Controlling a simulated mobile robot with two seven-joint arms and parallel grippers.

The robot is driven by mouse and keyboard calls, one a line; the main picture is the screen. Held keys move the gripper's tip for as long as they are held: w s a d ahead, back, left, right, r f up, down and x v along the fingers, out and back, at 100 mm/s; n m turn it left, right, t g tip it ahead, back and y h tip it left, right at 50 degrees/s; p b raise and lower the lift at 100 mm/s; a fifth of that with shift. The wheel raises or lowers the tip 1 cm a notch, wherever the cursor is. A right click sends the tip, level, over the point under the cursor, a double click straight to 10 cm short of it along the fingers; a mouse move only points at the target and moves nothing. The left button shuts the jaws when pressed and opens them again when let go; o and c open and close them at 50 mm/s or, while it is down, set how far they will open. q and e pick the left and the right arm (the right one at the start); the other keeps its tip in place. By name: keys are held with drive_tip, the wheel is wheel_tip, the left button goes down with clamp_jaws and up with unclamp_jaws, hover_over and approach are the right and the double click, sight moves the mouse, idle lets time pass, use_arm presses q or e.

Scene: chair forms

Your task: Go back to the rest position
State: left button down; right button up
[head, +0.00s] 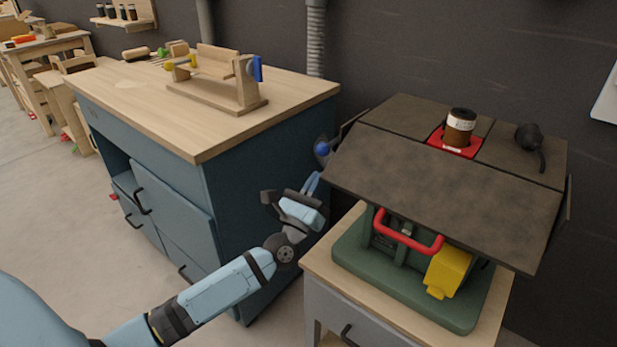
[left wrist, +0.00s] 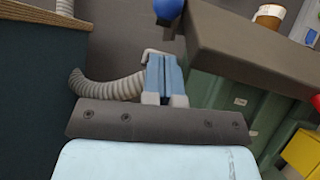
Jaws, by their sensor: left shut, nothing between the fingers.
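My left arm comes in from the lower left in the head view. My left gripper (head: 312,187) is in the gap between the blue workbench (head: 265,170) and the green table-top machine (head: 400,290). In the left wrist view its two light-blue fingers (left wrist: 162,76) are together with nothing between them. The dark top plate (left wrist: 240,52) of the machine is close to the right of the fingers. My right gripper does not show in either view.
A ribbed grey hose (left wrist: 105,87) lies behind the fingers. A blue knob (head: 322,149) sticks out by the plate's left edge. A brown jar (head: 459,127) stands on the plate. A wooden jig (head: 215,85) sits on the workbench. The floor at left (head: 45,190) is clear.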

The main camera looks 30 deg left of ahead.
use_arm(q)
drive_tip(key=v, duration=1)
drive_tip(key=shift+f+p, duration=0.3)
drive_tip(key=shift+p, duration=0.1)
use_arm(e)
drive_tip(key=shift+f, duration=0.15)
